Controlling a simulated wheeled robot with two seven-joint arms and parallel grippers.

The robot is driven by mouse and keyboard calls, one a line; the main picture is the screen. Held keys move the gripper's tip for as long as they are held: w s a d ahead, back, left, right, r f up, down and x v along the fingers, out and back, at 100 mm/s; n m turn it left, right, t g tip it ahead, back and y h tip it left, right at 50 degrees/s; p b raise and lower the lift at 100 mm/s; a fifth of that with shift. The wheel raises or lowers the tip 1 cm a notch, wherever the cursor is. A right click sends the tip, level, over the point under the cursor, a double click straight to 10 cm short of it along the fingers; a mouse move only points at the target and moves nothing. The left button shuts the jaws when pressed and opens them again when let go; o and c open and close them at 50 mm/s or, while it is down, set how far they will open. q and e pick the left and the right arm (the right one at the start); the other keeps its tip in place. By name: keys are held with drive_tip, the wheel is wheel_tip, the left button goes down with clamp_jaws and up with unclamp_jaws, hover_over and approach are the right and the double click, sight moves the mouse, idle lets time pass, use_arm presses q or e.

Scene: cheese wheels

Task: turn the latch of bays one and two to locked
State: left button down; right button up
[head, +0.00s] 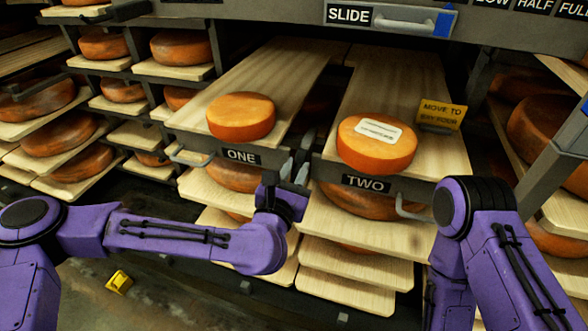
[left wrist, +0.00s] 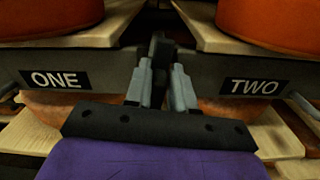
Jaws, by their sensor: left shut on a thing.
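Bay one has a label ONE (head: 241,155) on the front of its wooden shelf, and bay two has a label TWO (head: 366,183). Both labels also show in the left wrist view, ONE (left wrist: 56,79) at left and TWO (left wrist: 252,86) at right. A dark latch (left wrist: 158,48) stands upright in the gap between the two bay fronts. My left gripper (head: 297,168) is at this gap, shut on the latch; its grey fingers (left wrist: 155,82) hide the latch's lower part. My right gripper is not in view.
An orange cheese wheel (head: 241,116) sits on bay one, and a labelled wheel (head: 376,144) on bay two. A yellow MOVE TO tag (head: 441,114) stands at bay two's right. A SLIDE panel (head: 390,19) with a handle is above. More wheels fill racks at both sides.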

use_arm(q)
drive_tip(key=m, duration=0.3)
drive_tip(key=shift+s+d+m+p, duration=0.15)
drive_tip(key=shift+d+m+p, duration=0.15)
drive_tip(key=shift+d, duration=0.05)
drive_tip(key=m, duration=0.4)
drive_tip(key=shift+s+d+f+m+p, duration=0.1)
drive_tip(key=shift+d+f+m+p, duration=0.2)
drive_tip(key=shift+d+p, duration=0.05)
drive_tip(key=m, duration=0.3)
drive_tip(key=shift+s+d+f+m, duration=0.1)
drive_tip(key=shift+d+f+m, duration=0.15)
drive_tip(key=shift+f+m, duration=0.1)
drive_tip(key=shift+f+m+p, duration=0.2)
drive_tip(key=shift+f+m, duration=0.1)
drive_tip(key=shift+m, duration=0.8)
drive_tip(key=shift+f+m+p, duration=0.2)
drive_tip(key=shift+f+m, duration=0.05)
drive_tip(key=shift+m, duration=0.8)
drive_tip(key=c, duration=1)
unclamp_jaws()
drive_tip(key=shift+c, duration=0.2)
